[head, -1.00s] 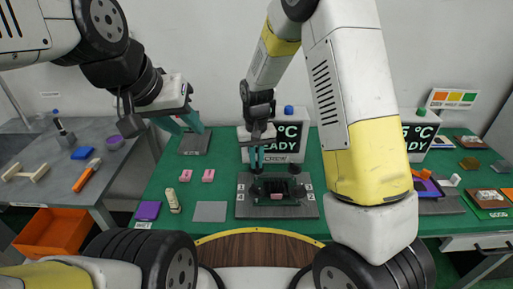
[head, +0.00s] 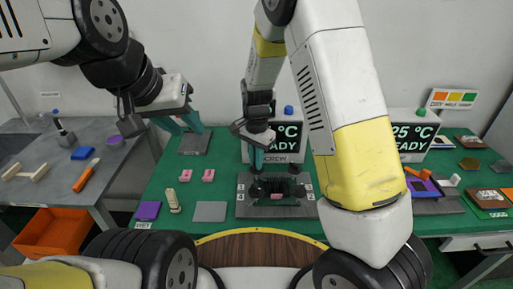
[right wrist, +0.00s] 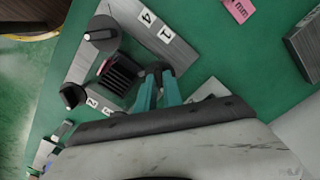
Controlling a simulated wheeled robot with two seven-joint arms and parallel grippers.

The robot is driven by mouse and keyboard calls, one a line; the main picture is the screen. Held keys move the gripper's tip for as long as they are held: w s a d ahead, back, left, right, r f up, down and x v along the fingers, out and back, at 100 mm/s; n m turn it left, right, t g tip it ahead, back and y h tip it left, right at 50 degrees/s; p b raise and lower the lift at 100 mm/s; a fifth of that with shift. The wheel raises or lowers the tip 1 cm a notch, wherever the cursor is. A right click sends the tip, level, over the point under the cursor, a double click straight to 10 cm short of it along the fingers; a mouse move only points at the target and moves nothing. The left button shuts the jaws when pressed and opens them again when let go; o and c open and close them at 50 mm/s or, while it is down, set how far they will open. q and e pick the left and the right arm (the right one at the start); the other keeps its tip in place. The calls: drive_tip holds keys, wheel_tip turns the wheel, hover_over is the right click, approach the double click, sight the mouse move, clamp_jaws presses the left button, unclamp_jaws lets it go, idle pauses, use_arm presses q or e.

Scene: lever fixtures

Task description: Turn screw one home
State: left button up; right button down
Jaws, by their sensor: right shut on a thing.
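The fixture plate (head: 308,210) lies on the green table in the middle of the head view, with a dark finned block (right wrist: 120,74) at its centre. My right gripper (head: 256,168) points down at the plate's far left corner. Other black screw knobs (right wrist: 103,34) stand at other corners. My left gripper (head: 184,124) is open and empty, raised left of the fixture.
Behind the fixture stands a display (head: 290,142) reading READY. A grey pad (head: 210,211), pink blocks (head: 208,175) and a purple square (head: 148,211) lie to the left. My right forearm covers the table right of the fixture.

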drive_tip(key=shift+w+r+m, duration=0.1)
drive_tip(key=shift+m, duration=0.5)
drive_tip(key=c, duration=1.5)
unclamp_jaws()
drive_tip(key=shift+r, duration=3.85)
drive_tip(key=shift+r, duration=0.1)
drive_tip(key=s+d+r+n+t, duration=0.2)
drive_tip(key=s+d+r+n, duration=0.1)
drive_tip(key=s+r, duration=0.3)
drive_tip(key=s+d+r+n+t+y, duration=0.1)
drive_tip(key=s+d+r+n+t, duration=0.1)
drive_tip(key=s+d+r, duration=0.4)
drive_tip(key=s+d+r+n+t+y, duration=0.1)
drive_tip(key=s+d+r+n, duration=0.3)
drive_tip(key=s, duration=0.4)
drive_tip(key=shift+d+r+t, duration=0.3)
drive_tip(key=shift+d+r, duration=0.05)
drive_tip(key=shift+r, duration=0.2)
drive_tip(key=shift+d+r+t, duration=0.3)
drive_tip(key=shift+r, duration=0.2)
